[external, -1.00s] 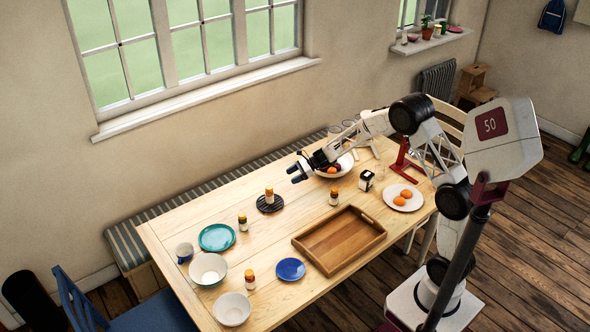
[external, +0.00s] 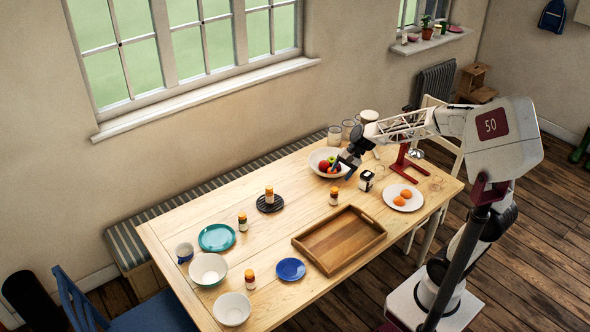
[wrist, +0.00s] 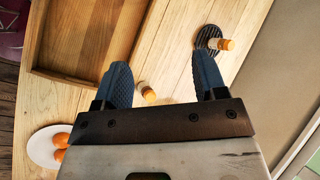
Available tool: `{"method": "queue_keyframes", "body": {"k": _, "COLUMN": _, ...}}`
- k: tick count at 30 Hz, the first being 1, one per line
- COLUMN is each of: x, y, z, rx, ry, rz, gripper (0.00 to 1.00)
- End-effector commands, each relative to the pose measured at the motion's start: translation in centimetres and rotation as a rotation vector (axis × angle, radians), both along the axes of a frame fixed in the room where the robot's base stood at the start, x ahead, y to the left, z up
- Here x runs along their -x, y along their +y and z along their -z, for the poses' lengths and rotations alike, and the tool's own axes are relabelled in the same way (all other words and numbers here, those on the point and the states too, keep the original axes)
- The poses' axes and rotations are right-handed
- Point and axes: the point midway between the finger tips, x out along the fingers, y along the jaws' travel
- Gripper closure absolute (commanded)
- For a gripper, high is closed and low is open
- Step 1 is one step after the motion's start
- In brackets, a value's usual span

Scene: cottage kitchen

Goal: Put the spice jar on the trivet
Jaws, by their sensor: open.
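A spice jar (external: 269,195) with an orange cap stands on the round black trivet (external: 262,207) on the table. In the wrist view the jar (wrist: 226,44) also shows on the trivet (wrist: 208,34). Similar jars stand on bare table: one near the teal plate (external: 242,223), one near the blue plate (external: 250,280), and one above the tray (external: 334,196), which shows between my fingers in the wrist view (wrist: 148,92). My gripper (external: 342,171) is open and empty, in front of the fruit bowl in the external view, well right of the trivet.
A wooden tray (external: 302,241) lies at the table's middle front. The fruit bowl (external: 316,158), a plate with oranges (external: 411,203) and a black-and-white box (external: 366,181) are near my arm.

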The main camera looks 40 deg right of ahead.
Motion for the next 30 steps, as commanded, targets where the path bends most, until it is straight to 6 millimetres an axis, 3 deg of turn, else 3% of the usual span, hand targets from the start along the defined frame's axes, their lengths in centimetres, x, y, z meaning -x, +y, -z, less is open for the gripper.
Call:
{"method": "queue_keyframes", "body": {"k": 9, "x": 9.3, "y": -3.1, "z": -2.4, "rx": 0.224, "ry": -0.148, "rz": -0.231, "gripper": 0.35}}
{"method": "queue_keyframes", "body": {"k": 21, "x": 20.0, "y": -7.6, "z": -3.4, "rx": 0.522, "ry": -0.296, "rz": -0.519, "gripper": 0.35}}
{"method": "queue_keyframes", "body": {"k": 30, "x": 25.5, "y": -10.2, "z": -3.2, "rx": 0.699, "ry": -0.36, "rz": -0.683, "gripper": 0.35}}
